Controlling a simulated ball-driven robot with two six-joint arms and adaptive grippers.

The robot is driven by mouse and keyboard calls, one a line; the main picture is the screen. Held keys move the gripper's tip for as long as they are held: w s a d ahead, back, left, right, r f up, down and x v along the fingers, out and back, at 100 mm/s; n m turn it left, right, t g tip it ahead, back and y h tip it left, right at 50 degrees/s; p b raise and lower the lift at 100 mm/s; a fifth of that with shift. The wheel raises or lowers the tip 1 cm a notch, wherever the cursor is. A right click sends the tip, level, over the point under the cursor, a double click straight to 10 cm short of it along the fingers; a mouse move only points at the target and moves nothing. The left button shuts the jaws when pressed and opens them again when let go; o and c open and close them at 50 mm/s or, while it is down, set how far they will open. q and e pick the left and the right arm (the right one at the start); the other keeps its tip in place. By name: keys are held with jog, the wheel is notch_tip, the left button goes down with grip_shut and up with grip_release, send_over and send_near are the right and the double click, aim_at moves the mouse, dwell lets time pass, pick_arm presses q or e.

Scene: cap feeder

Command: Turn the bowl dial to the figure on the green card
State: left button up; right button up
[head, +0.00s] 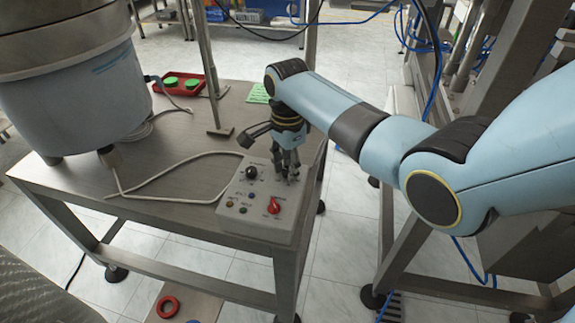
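A grey control box (262,220) sits at the table's front right corner. On its sloped top are a black knob (251,172) at upper left, a red knob (274,205) at lower right and several small buttons. Its labels are too small to read, so I cannot tell which knob is the bowl dial. My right gripper (288,177) points down at the panel's upper right and hides that part. I cannot tell whether its fingers are open or shut on something. The green card (259,93) lies farther back on the table; its figure is unreadable. My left gripper is not in view.
A large feeder bowl unit (75,95) stands at left on the table (175,150). A pale cable loops from it towards the box. A red tray (183,83) with green caps and a metal post (212,75) stand behind. A red ring (168,307) lies below.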

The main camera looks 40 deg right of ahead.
grip_shut()
jog(key=n+p, duration=0.3)
jog(key=shift+r, duration=0.25)
jog(key=n+p, duration=0.2)
jog(key=n, duration=0.1)
jog(key=shift+n, duration=0.4)
jog(key=n+p, duration=0.2)
jog(key=n, duration=0.2)
jog(key=shift+f+n, duration=0.1)
jog(key=shift+n, duration=0.2)
jog(key=n+p, duration=0.1)
jog(key=n, duration=0.4)
jog(key=shift+f, duration=0.1)
jog(key=shift+n, duration=0.3)
